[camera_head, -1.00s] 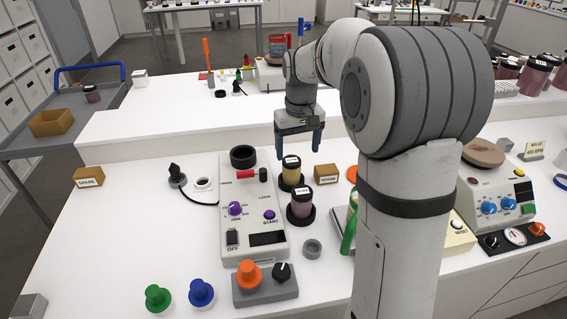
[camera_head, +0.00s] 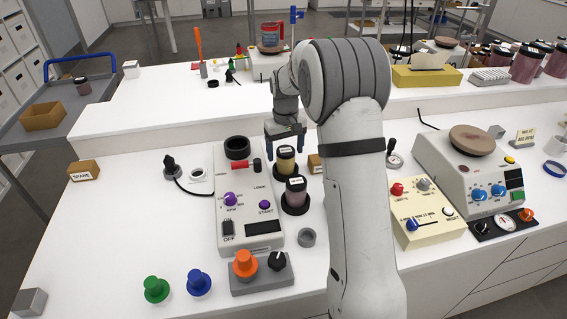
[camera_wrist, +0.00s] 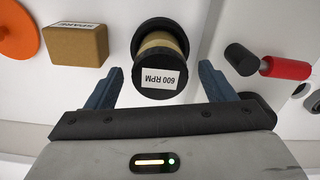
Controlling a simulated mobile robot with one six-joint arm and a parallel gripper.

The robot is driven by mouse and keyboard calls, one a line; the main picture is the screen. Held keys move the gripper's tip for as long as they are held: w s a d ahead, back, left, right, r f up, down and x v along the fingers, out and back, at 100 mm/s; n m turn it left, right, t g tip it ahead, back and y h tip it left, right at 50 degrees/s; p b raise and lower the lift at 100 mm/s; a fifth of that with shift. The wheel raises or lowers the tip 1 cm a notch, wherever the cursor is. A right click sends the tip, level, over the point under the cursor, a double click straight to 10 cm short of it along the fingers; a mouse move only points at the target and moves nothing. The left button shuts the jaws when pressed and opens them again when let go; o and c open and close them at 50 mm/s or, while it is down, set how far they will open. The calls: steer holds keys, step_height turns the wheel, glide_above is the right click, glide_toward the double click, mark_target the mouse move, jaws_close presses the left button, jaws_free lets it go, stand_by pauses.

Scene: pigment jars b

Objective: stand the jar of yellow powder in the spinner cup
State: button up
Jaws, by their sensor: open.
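The jar of yellow powder (camera_head: 286,164) stands upright with a black lid, just right of the spinner. In the wrist view the jar (camera_wrist: 160,42) shows its black lid, labelled "600 RPM". My gripper (camera_head: 286,132) is open and empty, above and behind the jar in the head view. In the wrist view its two blue-grey fingers lie to either side of the lid's near end, apart from it. The spinner cup (camera_head: 237,143) is a black open cup at the back of the pale spinner box (camera_head: 246,215), and looks empty.
A jar of mauve powder (camera_head: 295,193) stands in a black holder just in front of the yellow jar. A red lever (camera_head: 240,165) and black knob (camera_head: 257,165) lie between cup and jar. A brown SPARE box (camera_wrist: 75,45) is close by on the other side.

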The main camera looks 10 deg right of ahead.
steer(key=shift+f, duration=0.3)
steer(key=shift+c, duration=0.3)
steer(key=c, duration=1.3)
